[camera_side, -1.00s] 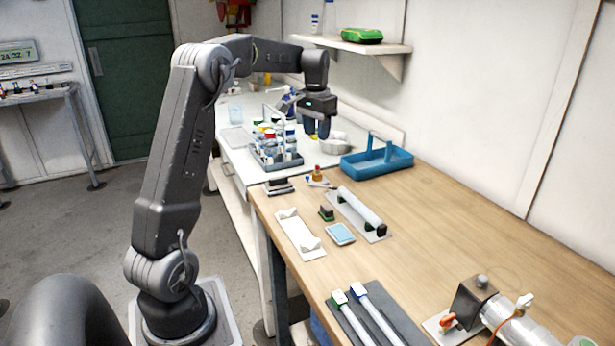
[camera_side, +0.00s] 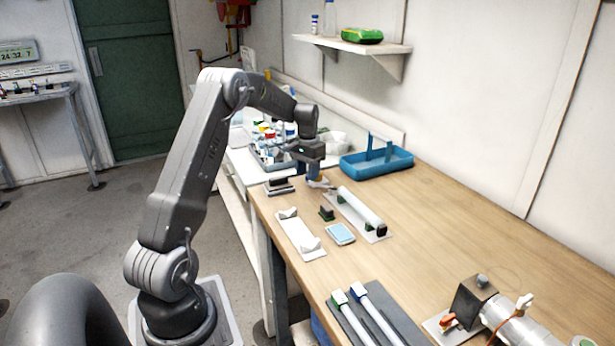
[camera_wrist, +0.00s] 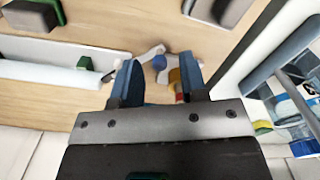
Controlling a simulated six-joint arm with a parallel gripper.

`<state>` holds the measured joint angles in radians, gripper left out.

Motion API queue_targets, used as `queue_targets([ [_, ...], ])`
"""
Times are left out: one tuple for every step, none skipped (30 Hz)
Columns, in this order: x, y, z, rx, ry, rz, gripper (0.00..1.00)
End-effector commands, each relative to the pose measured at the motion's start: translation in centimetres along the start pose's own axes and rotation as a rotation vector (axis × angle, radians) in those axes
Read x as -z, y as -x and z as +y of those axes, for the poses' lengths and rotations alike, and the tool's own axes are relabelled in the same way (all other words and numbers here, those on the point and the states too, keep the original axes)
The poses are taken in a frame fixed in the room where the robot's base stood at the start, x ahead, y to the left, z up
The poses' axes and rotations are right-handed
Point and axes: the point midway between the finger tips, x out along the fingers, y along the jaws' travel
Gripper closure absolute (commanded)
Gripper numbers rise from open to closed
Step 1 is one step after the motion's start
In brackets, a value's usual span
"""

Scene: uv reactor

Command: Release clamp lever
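My gripper (camera_side: 314,176) points down over the far left end of the wooden bench. In the wrist view its blue fingers (camera_wrist: 160,72) are apart. A white piece with a blue tip (camera_wrist: 158,62) shows between them, and a small yellow and red bottle (camera_wrist: 177,84) lies close to the right finger; contact cannot be told. The grey reactor (camera_side: 515,328) sits at the lower right, far from my gripper. It has an orange lever-like part (camera_side: 448,321) and a white-tipped part (camera_side: 524,301); I cannot tell which is the clamp lever.
A bottle rack (camera_side: 264,158) stands on the white table at left. A white cradle (camera_side: 299,234) and a blue pad (camera_side: 340,233) lie nearer.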

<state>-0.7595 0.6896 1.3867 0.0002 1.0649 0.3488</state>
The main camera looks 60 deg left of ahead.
Motion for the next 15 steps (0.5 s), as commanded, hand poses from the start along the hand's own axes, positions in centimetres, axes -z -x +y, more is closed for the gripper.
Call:
queue_targets([
  [0.0, -0.7, 0.0, -0.001, 0.0, -0.002, 0.6],
  [0.0, -0.9, 0.0, -0.001, 0.0, -0.002, 0.6],
  [0.0, -1.2, 0.0, -0.001, 0.0, -0.001, 0.6],
  [0.0, -1.4, 0.0, 0.0, 0.0, -0.001, 0.6],
  [0.0, -1.6, 0.0, 0.0, 0.0, 0.0, 0.6],
  [0.0, -1.7, 0.0, 0.0, 0.0, 0.0, 0.6],
  [0.0, -1.8, 0.0, 0.0, 0.0, -0.001, 0.6],
  [0.0, -1.8, 0.0, 0.0, 0.0, -0.001, 0.6],
  [0.0, -1.9, 0.0, 0.0, 0.0, 0.0, 0.6],
  [0.0, -1.9, 0.0, 0.0, 0.0, 0.0, 0.6],
  [0.0, -1.9, 0.0, 0.0, 0.0, 0.0, 0.6],
  [0.0, -1.9, 0.0, 0.0, 0.0, 0.0, 0.6],
  [0.0, -1.9, 0.0, 0.0, 0.0, 0.0, 0.6],
  [0.0, -1.9, 0.0, 0.0, 0.0, 0.0, 0.6],
  [0.0, -1.9, 0.0, 0.0, 0.0, 0.0, 0.61],
])
